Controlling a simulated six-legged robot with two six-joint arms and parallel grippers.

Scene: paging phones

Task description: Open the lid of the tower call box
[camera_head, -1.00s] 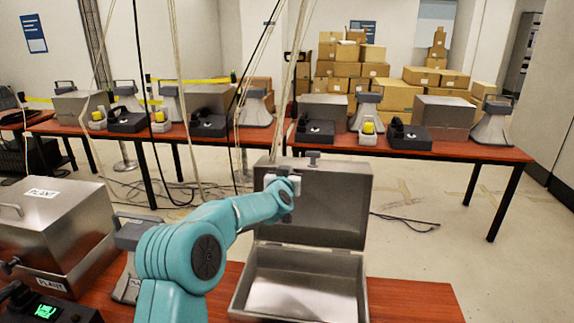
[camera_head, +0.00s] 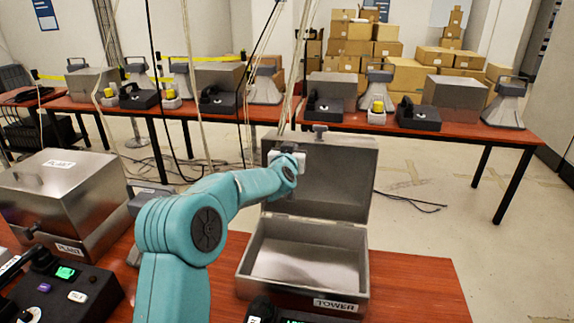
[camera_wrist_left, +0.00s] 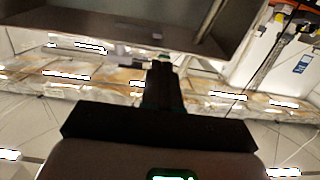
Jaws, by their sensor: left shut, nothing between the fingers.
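The tower call box (camera_head: 251,279) is a silver metal case on the red-brown table, with a TOWER label (camera_head: 335,305) on its front. Its lid (camera_head: 345,180) stands raised at the back, and the inside of the box looks empty. A small grey knob (camera_head: 320,130) sits at the lid's top edge. My left gripper (camera_head: 284,156) is at the upper left of the lid, shut and empty. Its fingers also show in the left wrist view (camera_wrist_left: 163,80), close to the lid's edge; I cannot tell whether they touch it. My right gripper is not in view.
A closed PLANT box (camera_head: 70,190) stands at the left, with a dark phone unit (camera_head: 75,285) in front of it. Another dark unit partly shows below the tower box. The table right of the box (camera_head: 420,290) is clear. A second table with more boxes stands behind.

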